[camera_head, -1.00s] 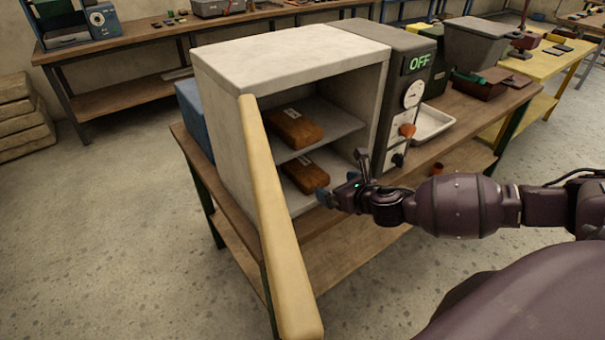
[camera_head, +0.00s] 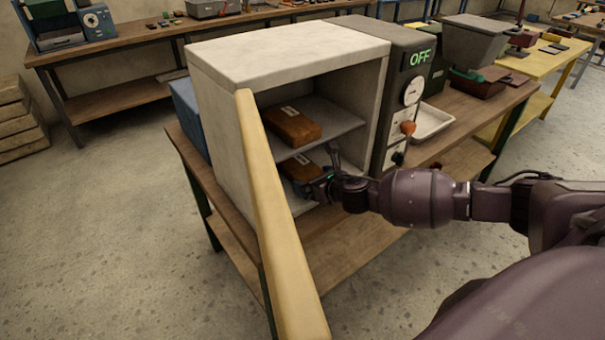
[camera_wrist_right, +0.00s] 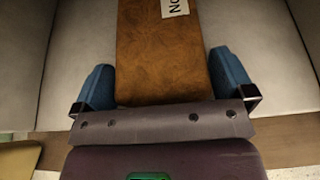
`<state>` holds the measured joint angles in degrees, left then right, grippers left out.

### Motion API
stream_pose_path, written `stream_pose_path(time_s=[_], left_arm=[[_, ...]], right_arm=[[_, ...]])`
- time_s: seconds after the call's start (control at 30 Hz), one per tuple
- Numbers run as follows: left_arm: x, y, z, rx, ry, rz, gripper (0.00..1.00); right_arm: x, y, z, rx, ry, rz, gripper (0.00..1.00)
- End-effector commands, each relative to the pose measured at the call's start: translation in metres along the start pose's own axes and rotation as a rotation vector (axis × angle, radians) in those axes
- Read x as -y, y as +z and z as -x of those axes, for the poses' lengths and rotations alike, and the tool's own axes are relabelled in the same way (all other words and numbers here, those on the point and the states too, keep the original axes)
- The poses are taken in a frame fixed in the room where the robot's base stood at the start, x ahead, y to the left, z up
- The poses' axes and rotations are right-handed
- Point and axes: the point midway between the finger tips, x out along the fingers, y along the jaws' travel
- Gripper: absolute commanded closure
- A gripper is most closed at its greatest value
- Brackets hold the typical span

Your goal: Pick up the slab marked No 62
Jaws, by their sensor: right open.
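Two brown slabs lie in the open white cabinet (camera_head: 290,58). The upper slab (camera_head: 291,125) rests on the middle shelf (camera_head: 338,124). The lower slab (camera_head: 299,165) lies on the cabinet floor and is partly hidden by my right gripper (camera_head: 320,186). In the right wrist view, the gripper (camera_wrist_right: 165,88) is open, with blue fingers on either side of a brown slab (camera_wrist_right: 160,55). My left gripper is not in view.
The cabinet's pale door (camera_head: 275,215) stands open towards the front. A grey control box (camera_head: 400,90) reading "OFF" adjoins the cabinet on the right. A white tray (camera_head: 432,122) sits beyond it on the wooden table. The shelf is close above the gripper.

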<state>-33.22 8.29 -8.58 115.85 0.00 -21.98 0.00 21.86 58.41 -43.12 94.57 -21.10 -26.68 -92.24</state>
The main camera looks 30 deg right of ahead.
Motion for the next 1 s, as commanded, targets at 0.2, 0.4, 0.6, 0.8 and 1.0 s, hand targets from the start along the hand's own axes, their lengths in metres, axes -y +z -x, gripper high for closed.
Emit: stream_pose_path(time_s=[0.2,0.4,0.6,0.8,1.0], left_arm=[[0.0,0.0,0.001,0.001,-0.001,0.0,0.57],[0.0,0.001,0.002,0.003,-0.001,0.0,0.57],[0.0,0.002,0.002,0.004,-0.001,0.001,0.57],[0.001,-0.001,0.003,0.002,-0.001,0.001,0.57],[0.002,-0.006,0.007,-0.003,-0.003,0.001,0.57]], right_arm=[[0.0,0.0,0.001,0.0,0.0,0.0,0.11],[0.0,0.0,0.001,0.0,0.0,0.0,0.41],[0.0,0.001,0.001,0.002,0.0,0.0,0.47],[0.001,0.008,0.006,0.004,-0.001,0.001,0.47],[0.001,0.033,0.017,0.007,-0.001,0.003,0.47]])
